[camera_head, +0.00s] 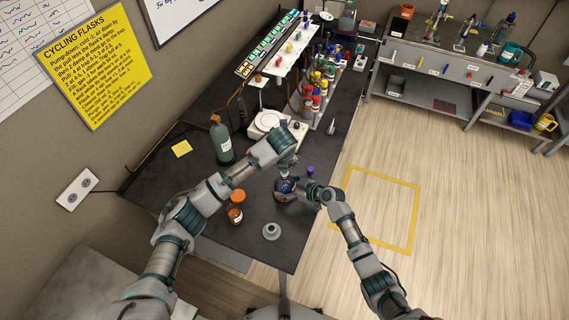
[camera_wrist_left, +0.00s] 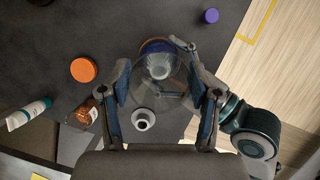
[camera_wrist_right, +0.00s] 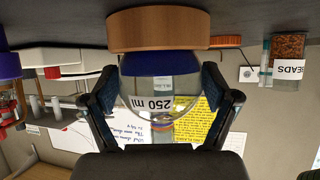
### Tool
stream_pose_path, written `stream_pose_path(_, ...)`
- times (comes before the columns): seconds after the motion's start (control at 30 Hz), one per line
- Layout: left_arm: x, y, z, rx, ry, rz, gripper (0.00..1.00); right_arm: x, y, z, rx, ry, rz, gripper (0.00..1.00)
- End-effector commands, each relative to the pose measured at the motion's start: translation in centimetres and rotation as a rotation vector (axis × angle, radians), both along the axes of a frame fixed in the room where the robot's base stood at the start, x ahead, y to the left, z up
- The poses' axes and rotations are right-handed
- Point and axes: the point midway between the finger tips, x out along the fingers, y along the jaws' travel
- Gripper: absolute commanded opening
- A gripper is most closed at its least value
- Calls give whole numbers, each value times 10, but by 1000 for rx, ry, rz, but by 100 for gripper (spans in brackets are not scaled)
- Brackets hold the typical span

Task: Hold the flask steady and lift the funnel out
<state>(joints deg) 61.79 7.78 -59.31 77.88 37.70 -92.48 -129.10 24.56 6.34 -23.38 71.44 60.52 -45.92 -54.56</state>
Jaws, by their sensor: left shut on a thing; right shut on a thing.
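The round-bottom flask (camera_wrist_right: 158,85), marked 250 ml and holding dark blue liquid, sits on a brown cork ring (camera_wrist_right: 158,28), which looks upside down in the right wrist view. In the head view the flask (camera_head: 284,187) stands near the front of the black bench. My right gripper (camera_wrist_right: 160,88) is shut on the flask, one finger on each side. The clear funnel (camera_wrist_left: 160,72) is over the flask in the left wrist view. My left gripper (camera_wrist_left: 158,80) is shut on the funnel from above. How deep its stem sits in the neck is hidden.
A tall grey-green bottle (camera_head: 221,140) and a hotplate (camera_head: 268,122) stand further back.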

Motion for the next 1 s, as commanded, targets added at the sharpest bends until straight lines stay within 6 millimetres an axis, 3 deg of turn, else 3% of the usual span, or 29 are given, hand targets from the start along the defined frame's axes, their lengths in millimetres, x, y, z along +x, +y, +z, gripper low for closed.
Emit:
stream_pose_path(0.2, 1, -1, 47, -2, -6, -2, 30, 0, 0, 1, 1, -1, -1, 67)
stream_pose_path(0.4, 1, -1, 82, -1, -4, -1, 30, 0, 0, 1, 1, -1, -1, 67)
stream_pose_path(0.77, 0, -1, 93, -2, -1, -2, 30, 0, 0, 1, 1, -1, -1, 67)
stream_pose_path(0.8, 0, -1, 93, -2, -2, -2, 30, 0, 0, 1, 1, -1, -1, 89)
stream_pose_path(0.83, 0, -1, 93, -2, -2, -2, 30, 0, 0, 1, 1, -1, -1, 96)
stream_pose_path(1.0, 0, -1, 93, -2, -2, -2, 30, 0, 0, 0, 0, 0, -1, 100)
